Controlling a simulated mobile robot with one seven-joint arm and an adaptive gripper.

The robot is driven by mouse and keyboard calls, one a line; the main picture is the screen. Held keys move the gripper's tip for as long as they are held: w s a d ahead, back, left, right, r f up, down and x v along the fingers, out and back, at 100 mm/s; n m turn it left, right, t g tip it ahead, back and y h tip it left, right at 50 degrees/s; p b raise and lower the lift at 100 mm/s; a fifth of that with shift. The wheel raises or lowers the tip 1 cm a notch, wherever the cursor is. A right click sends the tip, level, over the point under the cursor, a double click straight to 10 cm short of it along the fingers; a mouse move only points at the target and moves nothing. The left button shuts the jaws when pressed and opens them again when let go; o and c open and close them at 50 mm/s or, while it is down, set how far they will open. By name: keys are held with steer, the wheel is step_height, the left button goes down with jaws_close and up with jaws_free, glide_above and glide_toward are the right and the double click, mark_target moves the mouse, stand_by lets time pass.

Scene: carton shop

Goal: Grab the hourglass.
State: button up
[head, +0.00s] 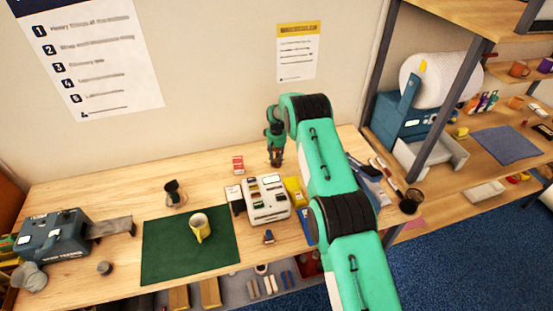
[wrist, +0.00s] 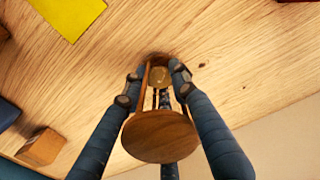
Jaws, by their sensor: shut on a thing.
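The hourglass (wrist: 160,138) shows in the wrist view, with a round wooden end disc toward the camera and thin posts around the glass behind it. My gripper (wrist: 155,86) has a finger on either side of it and is shut on its body. The far end is close to the wooden table top, with a dark shadow beside it; I cannot tell whether it touches. In the head view my gripper (head: 276,157) points down at the back of the table, and the hourglass cannot be made out there.
A wooden block (wrist: 42,147) and yellow sheet (wrist: 70,12) lie nearby.

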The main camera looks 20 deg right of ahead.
steer(key=shift+r+b, duration=0.7)
steer(key=shift+r, duration=4.3)
